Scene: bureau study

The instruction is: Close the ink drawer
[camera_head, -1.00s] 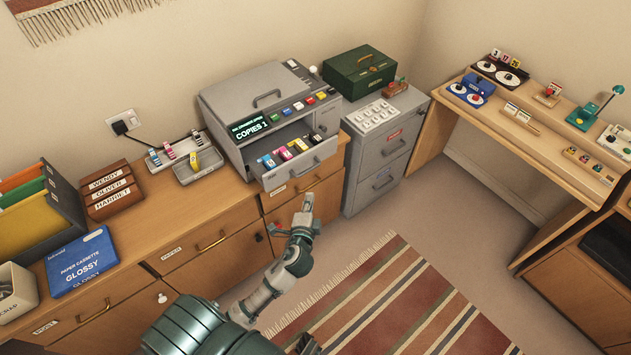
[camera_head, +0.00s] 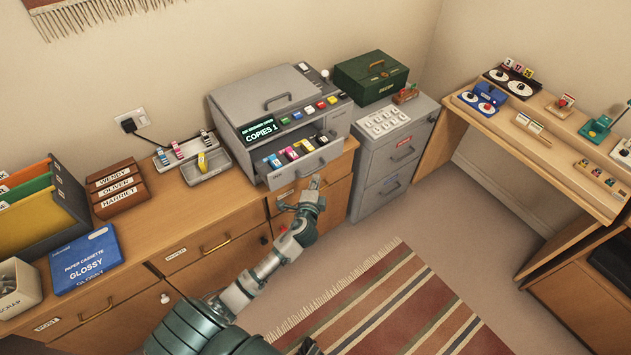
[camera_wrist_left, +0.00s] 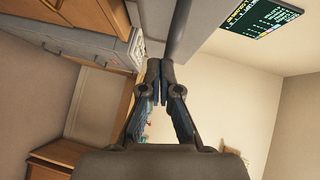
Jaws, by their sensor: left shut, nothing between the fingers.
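The ink drawer (camera_head: 309,168) is the grey drawer low in the front of the grey copier (camera_head: 275,85). It stands open, with a row of coloured ink cartridges (camera_head: 292,152) showing inside. My left gripper (camera_head: 315,182) is just in front of and slightly below the drawer front, pointing at it. I cannot tell whether it touches. In the left wrist view its fingers (camera_wrist_left: 157,75) are shut together and empty, with a grey surface just beyond the tips. My right gripper is not clearly visible.
A grey filing cabinet (camera_head: 393,155) with a green box (camera_head: 371,77) on top stands right of the copier. A tray (camera_head: 206,167) lies left of it on the wooden cabinet (camera_head: 147,238). Open floor and a striped rug (camera_head: 390,300) lie in front.

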